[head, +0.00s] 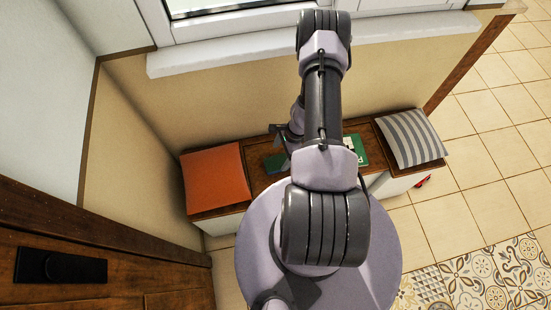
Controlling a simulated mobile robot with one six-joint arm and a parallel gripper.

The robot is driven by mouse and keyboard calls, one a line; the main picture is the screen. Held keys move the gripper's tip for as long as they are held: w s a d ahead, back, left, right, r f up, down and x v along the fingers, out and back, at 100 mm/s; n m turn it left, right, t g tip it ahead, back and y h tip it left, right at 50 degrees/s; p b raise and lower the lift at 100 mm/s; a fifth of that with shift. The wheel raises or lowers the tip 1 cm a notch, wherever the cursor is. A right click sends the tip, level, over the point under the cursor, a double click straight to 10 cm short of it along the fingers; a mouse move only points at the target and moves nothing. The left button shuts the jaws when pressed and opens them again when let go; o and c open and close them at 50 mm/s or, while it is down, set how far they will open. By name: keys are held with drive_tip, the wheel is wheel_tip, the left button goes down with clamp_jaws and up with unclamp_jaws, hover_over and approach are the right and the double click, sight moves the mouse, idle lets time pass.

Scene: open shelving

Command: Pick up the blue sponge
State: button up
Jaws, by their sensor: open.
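A small dark blue-green block (275,163), which looks like the blue sponge, lies on the wooden bench top just right of the orange cushion. Its right side is close to my arm, which may cover part of it. My gripper (283,138) is over the bench, just above and right of the block in the picture. It is open, small in view and partly hidden behind my own arm. I see nothing between its fingers. I cannot tell its height above the bench.
The bench (259,149) stands against the wall under a window. An orange cushion (215,178) lies at its left end, a striped cushion (411,138) at its right. A green book-like item (356,149) lies right of my arm. A red item (423,181) is on the floor. A wooden door (100,260) is lower left.

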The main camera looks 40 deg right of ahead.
sight(277, 162)
drive_tip(key=b+x, duration=0.3)
drive_tip(key=x, duration=0.3)
drive_tip(key=shift+d+f, duration=0.1)
drive_tip(key=shift+f, duration=0.2)
drive_tip(key=shift+r, duration=0.1)
drive_tip(key=shift+c, duration=0.3)
drive_tip(key=c, duration=1.4)
drive_tip(key=shift+o, duration=0.2)
